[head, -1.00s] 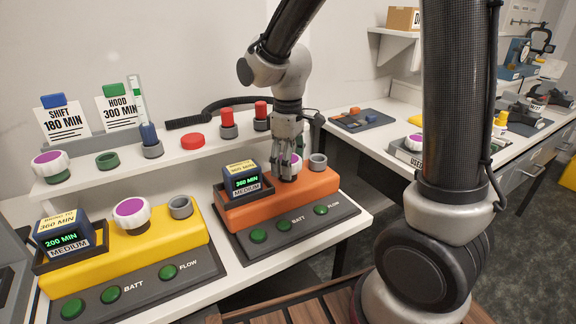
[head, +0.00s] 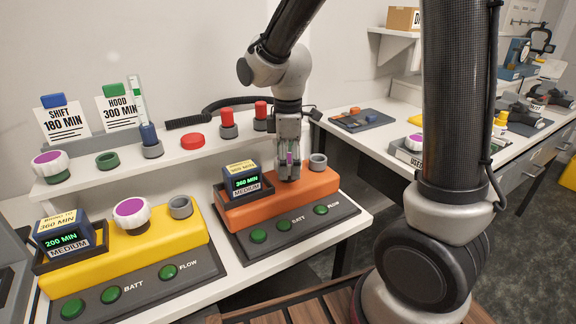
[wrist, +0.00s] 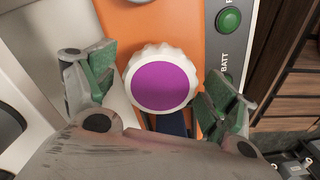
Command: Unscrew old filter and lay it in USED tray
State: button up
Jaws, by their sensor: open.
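The old filter, a white ribbed cap with a purple top (wrist: 162,82), sits on the orange unit (head: 315,184). In the head view my gripper hides most of it. My gripper (head: 289,172) points down over it. In the wrist view my gripper (wrist: 165,95) is open, with one green-padded finger on each side of the cap and visible gaps between. I cannot tell how far down the fingers reach. The USED tray (head: 402,157) is on the right-hand bench, with a purple-topped piece in it.
A yellow unit (head: 165,237) with another purple-topped filter (head: 132,212) is at the left. A display block (head: 240,180) and a grey port (head: 318,161) flank the filter. A shelf behind holds red caps (head: 193,141) and sign cards (head: 62,122).

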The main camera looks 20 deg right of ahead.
jog(key=m, duration=2.7)
jog(key=shift+m, duration=0.3)
jog(key=shift+c, duration=0.4)
